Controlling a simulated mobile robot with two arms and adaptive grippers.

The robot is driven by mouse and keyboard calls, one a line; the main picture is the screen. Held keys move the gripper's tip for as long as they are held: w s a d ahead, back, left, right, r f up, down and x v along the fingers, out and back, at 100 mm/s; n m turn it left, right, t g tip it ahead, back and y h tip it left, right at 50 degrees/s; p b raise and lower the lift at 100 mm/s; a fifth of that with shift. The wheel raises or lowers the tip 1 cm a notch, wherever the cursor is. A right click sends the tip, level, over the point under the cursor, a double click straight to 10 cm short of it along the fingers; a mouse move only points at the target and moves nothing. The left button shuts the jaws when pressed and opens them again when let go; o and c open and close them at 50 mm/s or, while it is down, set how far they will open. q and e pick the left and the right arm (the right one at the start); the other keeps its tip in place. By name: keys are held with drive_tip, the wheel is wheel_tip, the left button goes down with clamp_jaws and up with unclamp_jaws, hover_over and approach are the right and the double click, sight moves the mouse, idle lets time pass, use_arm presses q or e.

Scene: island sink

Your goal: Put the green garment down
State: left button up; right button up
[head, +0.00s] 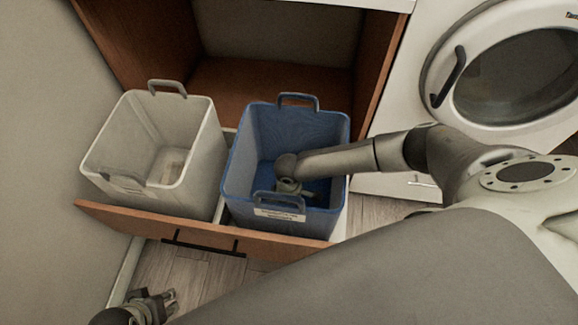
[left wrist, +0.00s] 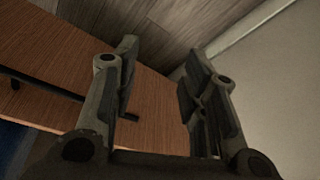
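No green garment shows in either view. My right arm reaches down into a blue bin (head: 242,150). My right gripper (head: 292,188) is inside this bin, partly hidden behind its front wall and handle. I cannot tell whether it is open or shut, or whether it holds anything. My left gripper (head: 168,302) is at the bottom left of the head view, in front of the drawer. In the left wrist view its two fingers (left wrist: 158,90) stand apart with nothing between them.
A white bin (head: 205,150) stands left of the blue bin in a pulled-out wooden drawer (head: 140,222) with a black handle. A white washing machine (head: 430,60) with a round door stands at right. A grey wall bounds the left side.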

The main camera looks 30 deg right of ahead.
drive_tip(key=r+p, duration=0.1)
drive_tip(key=r, duration=0.2)
drive_tip(key=r+p, duration=0.1)
drive_tip(key=r, duration=0.3)
drive_tip(key=r+p, duration=0.1)
drive_tip(key=r, duration=0.2)
drive_tip(key=shift+w+d+r, duration=0.15)
drive_tip(key=shift+w+r, duration=0.05)
drive_tip(key=shift+w, duration=0.05)
use_arm(q)
wheel_tip(320, 180, down, 14)
drive_tip(key=s+g, duration=0.1)
drive_tip(key=s, duration=0.1)
drive_tip(key=shift+p, duration=0.45)
use_arm(e)
drive_tip(key=shift+r, duration=0.75)
